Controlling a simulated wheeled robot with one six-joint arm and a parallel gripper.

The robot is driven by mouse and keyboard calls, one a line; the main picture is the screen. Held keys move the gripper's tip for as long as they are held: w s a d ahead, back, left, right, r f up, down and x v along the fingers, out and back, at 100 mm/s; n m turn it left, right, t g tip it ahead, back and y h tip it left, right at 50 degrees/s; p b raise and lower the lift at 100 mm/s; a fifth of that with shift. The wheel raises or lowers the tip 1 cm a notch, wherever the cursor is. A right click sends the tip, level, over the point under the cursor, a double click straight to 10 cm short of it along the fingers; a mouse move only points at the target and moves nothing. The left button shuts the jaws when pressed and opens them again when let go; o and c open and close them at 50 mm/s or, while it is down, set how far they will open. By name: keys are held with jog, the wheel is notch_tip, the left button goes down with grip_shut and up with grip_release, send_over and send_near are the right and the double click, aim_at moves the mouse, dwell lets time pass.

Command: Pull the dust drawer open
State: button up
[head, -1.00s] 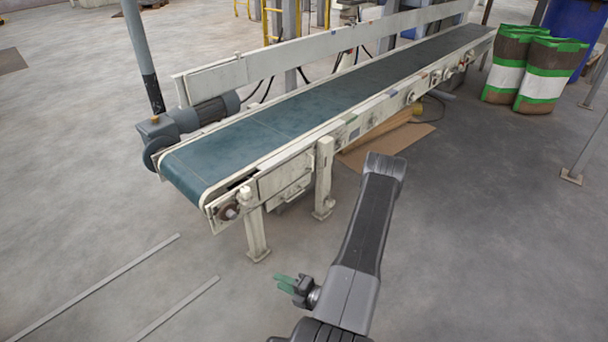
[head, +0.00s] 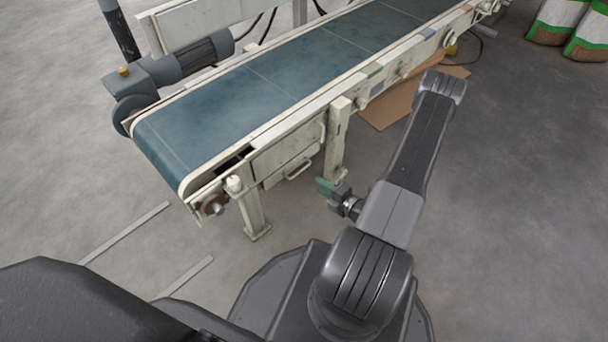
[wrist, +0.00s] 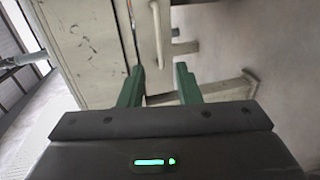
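The dust drawer (head: 287,158) is a pale, worn front under the near end of the conveyor, between two support legs. Its bar handle (head: 298,170) stands out along the lower part. In the wrist view the drawer front (wrist: 145,60) and the handle (wrist: 157,35) appear turned on end, with the handle ahead of the gap between the fingers. My gripper (head: 324,187) has green fingers and is in front of the drawer, right of the handle in the head view. In the wrist view my gripper (wrist: 159,69) is open and empty, apart from the handle.
The conveyor's blue belt (head: 240,100) runs above the drawer. A support leg (head: 338,138) stands close to my gripper, and another leg (head: 253,208) stands left of the drawer. Cardboard (head: 390,108) lies on the floor behind. The floor right of my arm is clear.

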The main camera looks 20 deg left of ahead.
jog(key=b+x, duration=0.2)
jog(key=x, duration=0.7)
jog(key=shift+w+a, duration=0.2)
jog(key=shift+a, duration=0.1)
grip_shut()
